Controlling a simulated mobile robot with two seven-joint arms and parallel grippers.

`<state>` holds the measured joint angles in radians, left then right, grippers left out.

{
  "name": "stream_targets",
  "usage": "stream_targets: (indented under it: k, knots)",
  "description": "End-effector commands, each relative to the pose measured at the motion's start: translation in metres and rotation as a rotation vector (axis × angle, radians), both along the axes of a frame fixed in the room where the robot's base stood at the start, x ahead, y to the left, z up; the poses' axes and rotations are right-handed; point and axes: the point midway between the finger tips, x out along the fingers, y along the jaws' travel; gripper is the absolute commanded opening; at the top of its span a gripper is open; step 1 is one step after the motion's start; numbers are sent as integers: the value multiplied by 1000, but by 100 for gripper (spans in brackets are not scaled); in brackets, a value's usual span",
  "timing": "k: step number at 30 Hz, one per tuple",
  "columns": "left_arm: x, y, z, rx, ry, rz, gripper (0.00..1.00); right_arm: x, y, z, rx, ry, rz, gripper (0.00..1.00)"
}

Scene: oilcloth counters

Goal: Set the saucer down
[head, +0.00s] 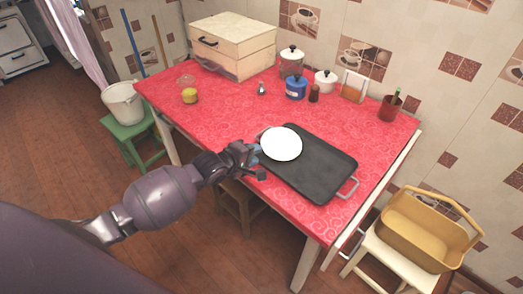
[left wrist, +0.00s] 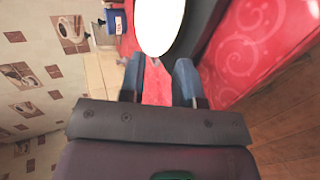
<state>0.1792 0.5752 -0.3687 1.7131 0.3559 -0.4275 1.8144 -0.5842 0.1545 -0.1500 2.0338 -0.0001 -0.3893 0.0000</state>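The white saucer (head: 281,143) lies flat over the left end of the dark tray (head: 318,170) on the red-covered table. It also shows in the left wrist view (left wrist: 158,24), just beyond my fingertips. My left gripper (head: 257,157) is at the saucer's near left edge, low over the table. In the left wrist view its two blue fingers (left wrist: 158,72) stand apart, with red cloth showing between them and nothing held. Whether a fingertip touches the saucer's rim I cannot tell. My right gripper is not in view.
Along the table's (head: 215,115) back stand a wooden box (head: 232,48), a blue canister (head: 296,88), a white pot (head: 325,82) and a dark red cup (head: 390,108). A yellow basket (head: 415,235) sits on a stool at right. The table's middle left is clear.

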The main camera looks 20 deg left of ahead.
Motion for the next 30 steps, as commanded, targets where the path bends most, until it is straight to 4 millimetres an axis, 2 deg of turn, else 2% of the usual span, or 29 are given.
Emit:
stream_targets:
  k: [3,9,18,23,30]
  knots:
    - [-18,7,11,-2,0,1,31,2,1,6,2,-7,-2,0]
    - [-39,14,20,-1,0,0,31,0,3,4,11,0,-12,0]
    - [-48,17,22,3,0,-1,31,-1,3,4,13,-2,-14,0]
    - [-64,14,9,81,-17,-27,31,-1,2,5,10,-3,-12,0]
    - [-122,9,-28,422,-93,-138,31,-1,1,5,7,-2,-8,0]
